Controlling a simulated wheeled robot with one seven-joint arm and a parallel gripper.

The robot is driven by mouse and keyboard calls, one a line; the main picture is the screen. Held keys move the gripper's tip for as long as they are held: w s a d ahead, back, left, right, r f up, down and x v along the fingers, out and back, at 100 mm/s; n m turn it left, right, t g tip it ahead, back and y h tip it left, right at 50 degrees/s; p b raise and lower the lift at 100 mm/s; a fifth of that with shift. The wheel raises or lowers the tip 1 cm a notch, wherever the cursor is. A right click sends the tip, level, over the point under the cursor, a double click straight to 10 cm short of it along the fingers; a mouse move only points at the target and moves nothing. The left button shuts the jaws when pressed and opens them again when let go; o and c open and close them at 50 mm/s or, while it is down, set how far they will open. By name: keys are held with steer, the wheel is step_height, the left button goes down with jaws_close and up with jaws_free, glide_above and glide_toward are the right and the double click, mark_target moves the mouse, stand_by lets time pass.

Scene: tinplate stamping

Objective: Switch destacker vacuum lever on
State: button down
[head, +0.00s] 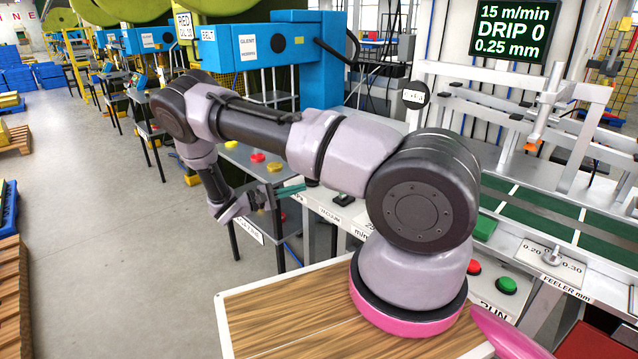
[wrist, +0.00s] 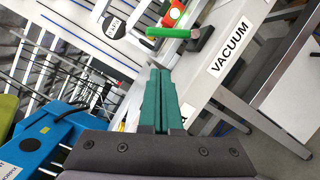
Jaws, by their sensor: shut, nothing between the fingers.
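The vacuum lever shows in the wrist view as a green handle (wrist: 168,32) on a grey pivot, mounted on a dark base, beside a white VACUUM label (wrist: 230,48). The handle lies across the picture, beyond my fingertips, with a visible gap. An orange-red marker (wrist: 173,13) is just behind it. My gripper (wrist: 160,72) has its teal fingers closed together and empty. In the head view my gripper (head: 303,187) is left of the VACUUM label (head: 330,214) at the bench edge. A small black part there looks like the lever's base; my arm may hide the handle.
Coloured buttons (head: 258,157) sit on a grey panel behind my gripper. A red and a green button (head: 506,285) and a feeler gauge plate (head: 552,256) are at the right. A green conveyor (head: 530,212) runs behind. Open floor (head: 110,250) lies left.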

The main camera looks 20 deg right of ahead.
mark_target(317, 194)
steer(key=shift+w+a+f+n+t+h, duration=0.2)
steer(key=shift+a+f+n+t, duration=0.15)
steer(key=shift+f+t, duration=0.25)
steer(key=shift+w+a+f+n+t+h, duration=0.2)
steer(key=shift+a+f+n+t, duration=0.15)
steer(key=shift+f, duration=0.3)
steer(key=shift+d, duration=0.15)
steer(key=d, duration=0.6)
steer(key=w+d+r, duration=0.1)
steer(key=d, duration=0.1)
steer(key=shift+d+r, duration=0.1)
steer(key=shift+d, duration=0.3)
steer(key=shift+s+d+r, duration=0.8)
steer(key=shift+s+d, duration=0.05)
steer(key=shift+s, duration=0.15)
steer(key=shift+s+d+r, duration=0.2)
steer(key=shift+s+r, duration=0.05)
steer(key=shift+s, duration=0.2)
